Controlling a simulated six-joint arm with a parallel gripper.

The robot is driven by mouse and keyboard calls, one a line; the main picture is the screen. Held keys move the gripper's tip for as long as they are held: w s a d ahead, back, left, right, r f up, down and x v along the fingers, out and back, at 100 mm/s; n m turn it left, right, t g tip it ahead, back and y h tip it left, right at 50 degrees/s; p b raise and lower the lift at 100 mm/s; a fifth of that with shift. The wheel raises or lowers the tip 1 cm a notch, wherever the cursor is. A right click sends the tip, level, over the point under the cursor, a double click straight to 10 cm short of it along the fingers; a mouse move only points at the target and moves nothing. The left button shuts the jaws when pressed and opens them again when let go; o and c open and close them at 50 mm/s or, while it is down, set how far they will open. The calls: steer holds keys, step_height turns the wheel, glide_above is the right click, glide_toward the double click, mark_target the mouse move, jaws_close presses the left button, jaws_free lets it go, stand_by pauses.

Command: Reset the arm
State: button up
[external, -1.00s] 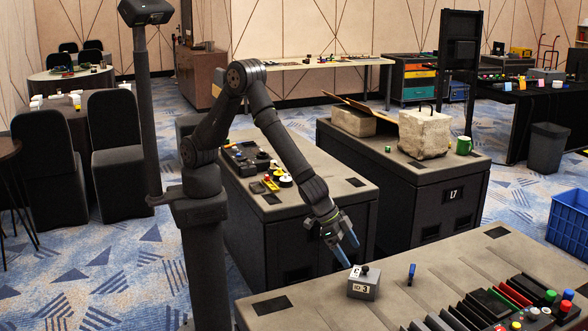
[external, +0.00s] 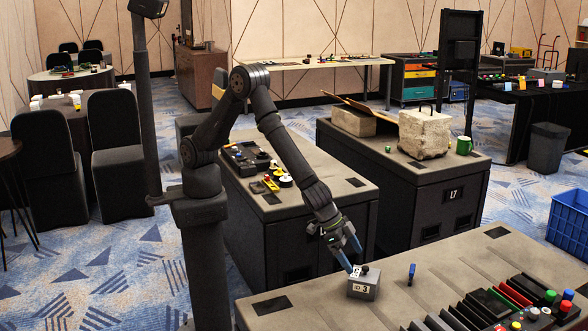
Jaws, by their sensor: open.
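My gripper (external: 352,257) hangs from my arm above the near dark table (external: 425,268). Its two blue-tipped fingers point down and stand apart. They are close to a small grey box (external: 364,283) with a black knob on top and a label reading "ID 3". One fingertip overlaps the box's back left edge in the picture, and I cannot tell whether it touches. Nothing is seen held between the fingers.
A small blue upright piece (external: 411,274) stands right of the box. Several dark panels and coloured buttons (external: 540,300) fill the table's right end. Behind is a cabinet marked L7 (external: 400,200) bearing a stone block (external: 424,134) and a green mug (external: 463,146).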

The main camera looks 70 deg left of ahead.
mark_target(363, 273)
steer(key=x, duration=0.8)
steer(key=shift+w+d+f, duration=0.1)
steer(key=shift+f, duration=0.1)
steer(key=shift+r, duration=0.1)
steer(key=shift+r, duration=0.1)
